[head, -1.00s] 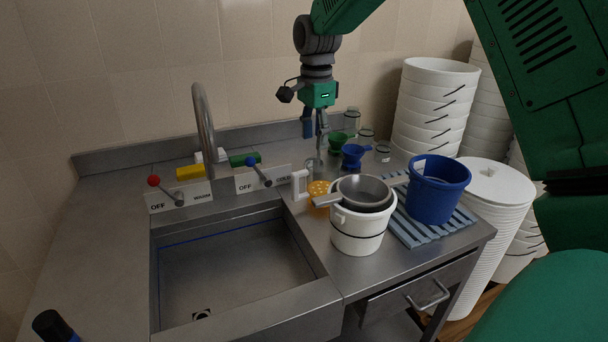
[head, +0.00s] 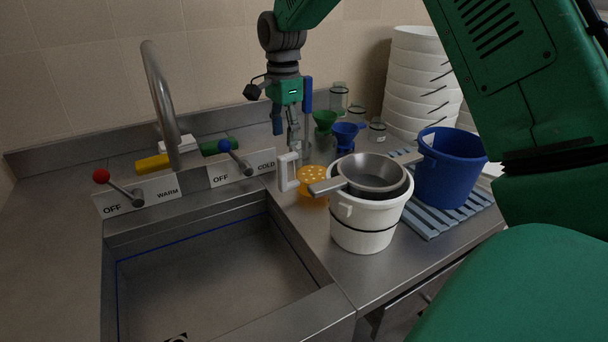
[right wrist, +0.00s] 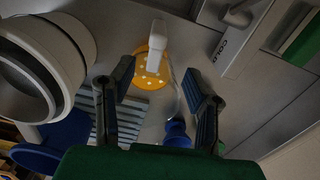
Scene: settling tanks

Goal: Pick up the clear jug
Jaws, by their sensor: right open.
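My right gripper (head: 293,123) is open above the counter behind the sink, fingers pointing down and well apart. A faint, see-through shape, probably the clear jug (head: 316,152), stands just below it, beside an orange dotted disc (head: 313,182) with a white handle (head: 287,172). Its outline is hard to make out. In the right wrist view, the open fingers of my right gripper (right wrist: 158,92) frame a thin clear edge (right wrist: 177,80) next to the orange disc (right wrist: 152,66). I see nothing held between the fingers. My left gripper is out of view.
A white bucket (head: 362,230) holds a grey pan (head: 372,172) to the right. A blue bucket (head: 449,180) stands on a slatted mat (head: 430,222). Blue funnel (head: 345,133), green funnel (head: 325,120) and clear jars (head: 338,98) stand behind. Tap levers (head: 138,198) and the spout (head: 162,100) are left.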

